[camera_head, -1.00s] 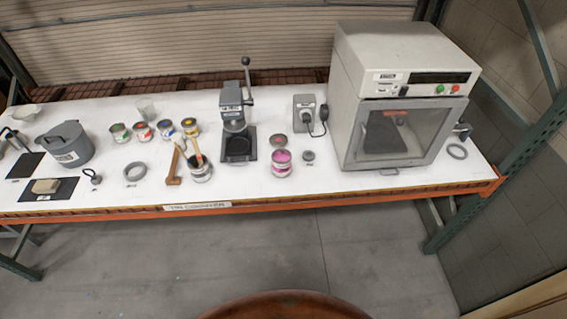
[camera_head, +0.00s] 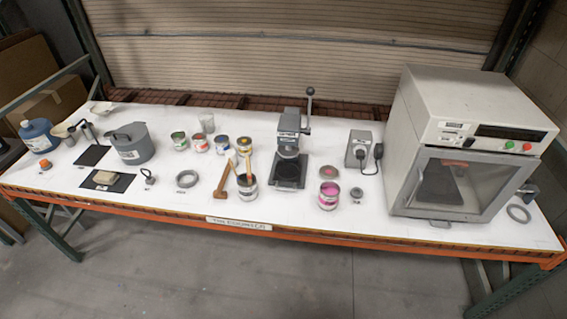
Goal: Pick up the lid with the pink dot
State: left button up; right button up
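A round grey lid with a pink-red dot on top (camera_head: 329,172) lies flat on the white table, just behind an open can of pink paint (camera_head: 328,195). The lid is right of the lever press and left of the small grey power box. Neither of my grippers is in the head view.
The lever press (camera_head: 289,150) and the power box (camera_head: 360,149) flank the lid. A large grey cabinet with a glass door (camera_head: 450,183) fills the right end. The table's orange front edge (camera_head: 300,237) is unobstructed.

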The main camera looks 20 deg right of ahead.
aim_at(327, 171)
jog(key=u, duration=0.5)
jog(key=i, duration=1.45)
jog(key=z, duration=0.5)
